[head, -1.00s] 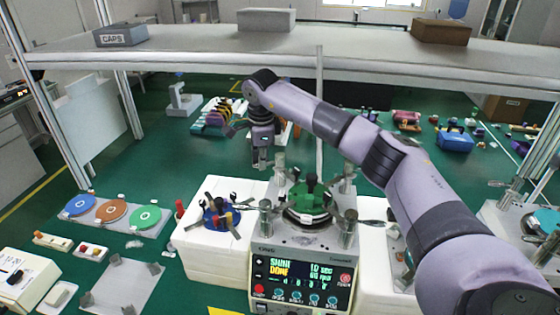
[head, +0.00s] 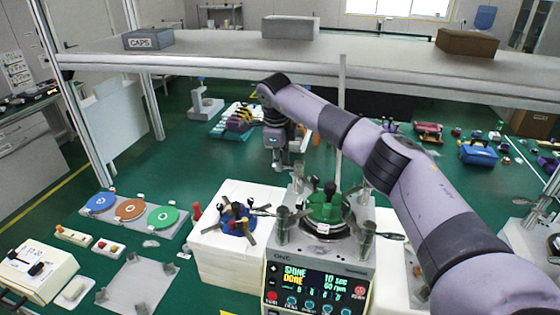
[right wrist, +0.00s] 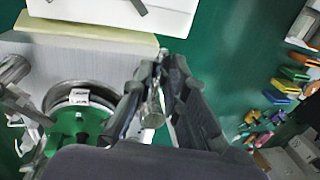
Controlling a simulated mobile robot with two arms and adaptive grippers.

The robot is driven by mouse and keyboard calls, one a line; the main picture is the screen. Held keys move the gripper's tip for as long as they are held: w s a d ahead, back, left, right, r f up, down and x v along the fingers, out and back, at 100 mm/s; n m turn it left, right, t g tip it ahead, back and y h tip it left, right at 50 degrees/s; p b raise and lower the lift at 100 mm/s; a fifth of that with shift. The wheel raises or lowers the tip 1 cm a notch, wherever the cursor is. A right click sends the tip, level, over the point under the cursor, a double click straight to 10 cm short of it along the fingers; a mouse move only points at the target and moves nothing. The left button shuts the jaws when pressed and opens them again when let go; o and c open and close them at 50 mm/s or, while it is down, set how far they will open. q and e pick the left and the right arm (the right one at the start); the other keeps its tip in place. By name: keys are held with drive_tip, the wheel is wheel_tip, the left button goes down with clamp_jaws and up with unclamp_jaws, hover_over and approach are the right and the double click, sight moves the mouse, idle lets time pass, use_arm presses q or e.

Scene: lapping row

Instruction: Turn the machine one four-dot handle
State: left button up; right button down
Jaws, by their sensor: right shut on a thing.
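Machine one (head: 318,262) is a grey box with a lit panel that reads "SHINE DONE", 10 sec and 60 rpm. A green round plate (head: 326,208) with a dark knob sits on top, with metal posts and lever handles around it. My right gripper (head: 279,164) is at the back left of the machine, pointing down. In the right wrist view its dark fingers (right wrist: 160,100) are shut on a slim metal handle (right wrist: 153,108). Most of that handle is hidden by the fingers, and its dots cannot be made out. My left gripper is not in view.
A blue multi-armed fixture (head: 238,218) stands on a white block (head: 222,262) left of the machine. Blue, orange and green discs (head: 131,209) lie on a plate further left. A shelf (head: 220,62) with boxes spans the back. My right arm crosses above the machine's right side.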

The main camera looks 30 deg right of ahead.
drive_tip(key=c, duration=1.6)
unclamp_jaws()
drive_tip(key=r, duration=0.4)
drive_tip(key=s+a+r, duration=0.1)
drive_tip(key=r, duration=0.6)
drive_tip(key=shift+s+a+r, duration=0.3)
drive_tip(key=shift+r, duration=0.1)
drive_tip(key=shift+f, duration=0.1)
